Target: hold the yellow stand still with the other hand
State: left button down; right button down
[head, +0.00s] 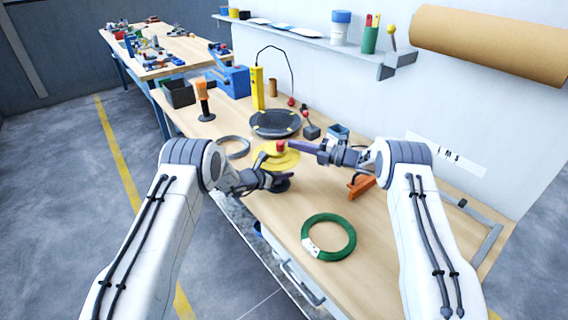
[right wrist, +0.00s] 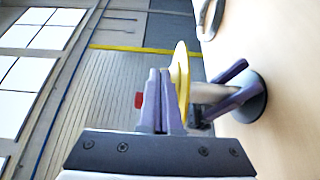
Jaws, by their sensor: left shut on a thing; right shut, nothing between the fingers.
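The yellow stand (head: 272,162) is on the bench at mid-picture in the head view. It has a yellow disc with a red knob on top. In the right wrist view the disc (right wrist: 181,82) is seen edge-on, with a pale post and a dark round base. My left gripper (head: 283,180) is shut on the stand's post, below the disc; its purple fingers show around the post in the right wrist view (right wrist: 234,91). My right gripper (head: 284,147) is shut and empty beside the red knob, above the disc; its fingers (right wrist: 161,82) seem close to the disc, contact unclear.
A green coil (head: 345,252) with a white label lies at the front. A grey ring (head: 236,138) lies left of the stand. A black turntable (head: 275,129) and yellow post (head: 257,88) stand behind. An orange piece (head: 361,186) is beneath my right arm.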

dwell(0.5)
jog(key=c, duration=1.5)
grip_release()
jog(key=v, duration=1.1)
jog(key=shift+s+d, duration=0.1)
jog(key=shift+d, duration=0.1)
jog(key=o, duration=0.5)
jog(key=shift+s+d+r, duration=0.1)
jog(key=shift+d, duration=0.05)
jog(key=o, duration=0.4)
jog(key=shift+m, duration=0.3)
jog(key=m+t+h, duration=0.1)
jog(key=m+t, duration=0.1)
jog(key=m, duration=1.6)
send_near(272, 149)
jog(key=x, duration=0.3)
jog(key=r+x, duration=0.1)
jog(key=x, duration=0.2)
jog(key=r+x, duration=0.1)
jog(key=x, duration=0.3)
jog(key=shift+r, duration=0.2)
